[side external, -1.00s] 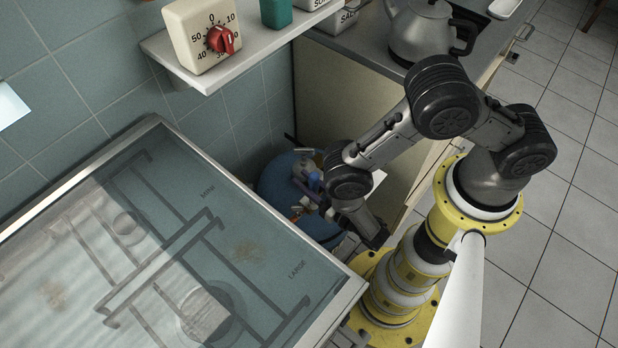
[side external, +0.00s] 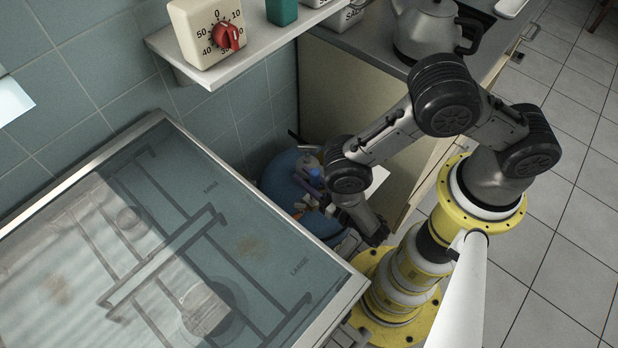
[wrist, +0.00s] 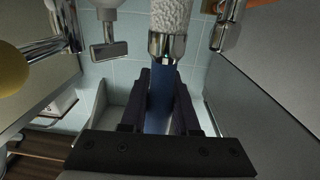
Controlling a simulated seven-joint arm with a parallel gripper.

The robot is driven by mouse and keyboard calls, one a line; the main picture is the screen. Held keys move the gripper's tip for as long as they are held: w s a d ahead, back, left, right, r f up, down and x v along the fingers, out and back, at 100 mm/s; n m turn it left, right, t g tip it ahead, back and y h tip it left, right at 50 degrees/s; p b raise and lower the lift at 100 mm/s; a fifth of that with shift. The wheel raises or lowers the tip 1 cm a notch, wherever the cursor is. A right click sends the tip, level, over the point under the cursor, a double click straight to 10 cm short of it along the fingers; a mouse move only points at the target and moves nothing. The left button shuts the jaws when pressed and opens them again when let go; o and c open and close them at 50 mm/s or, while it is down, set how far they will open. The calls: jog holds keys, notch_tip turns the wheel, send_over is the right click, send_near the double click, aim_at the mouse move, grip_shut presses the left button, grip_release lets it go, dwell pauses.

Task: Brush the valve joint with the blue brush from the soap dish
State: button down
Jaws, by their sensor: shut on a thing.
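In the wrist view the blue brush (wrist: 159,108) has a blue handle, a shiny metal ferrule and pale bristles at the top edge. My gripper (wrist: 163,80) is shut on the handle, and the bristle end points away from it. In the side external view a round blue cylinder (side external: 280,182) stands in the corner, with metal fittings on top, partly hidden by my wrist. In the wrist view a metal fitting (wrist: 108,48) is left of the bristles, apart from them in the picture. I cannot tell which fitting is the valve joint. I cannot identify the soap dish.
A glass-covered stove (side external: 262,290) fills the left front. A shelf (side external: 265,38) with a timer (side external: 207,32) is above the corner. A counter (side external: 372,50) with a kettle (side external: 425,32) is behind my arm. The gap around the cylinder is narrow.

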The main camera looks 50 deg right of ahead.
aim_at(312, 169)
jog(key=shift+s, duration=0.9)
jog(key=shift+r, duration=4.05)
